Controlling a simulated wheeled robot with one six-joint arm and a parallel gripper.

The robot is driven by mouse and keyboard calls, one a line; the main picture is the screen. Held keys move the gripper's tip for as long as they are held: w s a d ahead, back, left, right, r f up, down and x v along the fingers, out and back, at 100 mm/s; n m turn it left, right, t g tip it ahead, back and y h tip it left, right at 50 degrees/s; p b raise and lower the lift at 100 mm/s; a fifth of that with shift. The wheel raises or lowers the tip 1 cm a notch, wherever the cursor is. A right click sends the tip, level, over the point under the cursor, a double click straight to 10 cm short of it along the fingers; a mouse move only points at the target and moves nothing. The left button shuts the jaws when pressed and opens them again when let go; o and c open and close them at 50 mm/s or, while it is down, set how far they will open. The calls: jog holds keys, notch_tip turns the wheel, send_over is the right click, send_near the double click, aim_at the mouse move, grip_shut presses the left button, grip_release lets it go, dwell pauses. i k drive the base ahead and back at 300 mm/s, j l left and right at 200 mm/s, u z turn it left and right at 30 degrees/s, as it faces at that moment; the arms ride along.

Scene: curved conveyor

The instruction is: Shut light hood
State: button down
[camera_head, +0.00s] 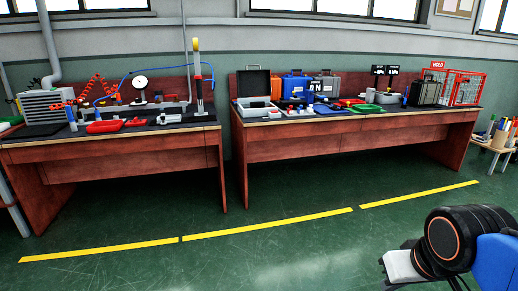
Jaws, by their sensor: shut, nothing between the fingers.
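No part is plainly marked as the light hood, and I cannot tell for sure which thing it is. A dark, box-like unit (425,93) stands near the right end of the right bench; at this size I cannot tell whether it has a lid or how it stands. A grey case (254,83) at the left end of the same bench has its lid raised. My arm's black joint and blue link show at the lower right, well in front of the benches and apart from them. The fingers of my gripper cannot be made out.
The right bench (350,135) carries several cases, trays and a red wire cage (467,88). Green floor with a yellow line (270,222) lies clear before both. A small stool-like table (497,146) stands right.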

aim_at(250, 83)
jog(key=i, duration=1.7)
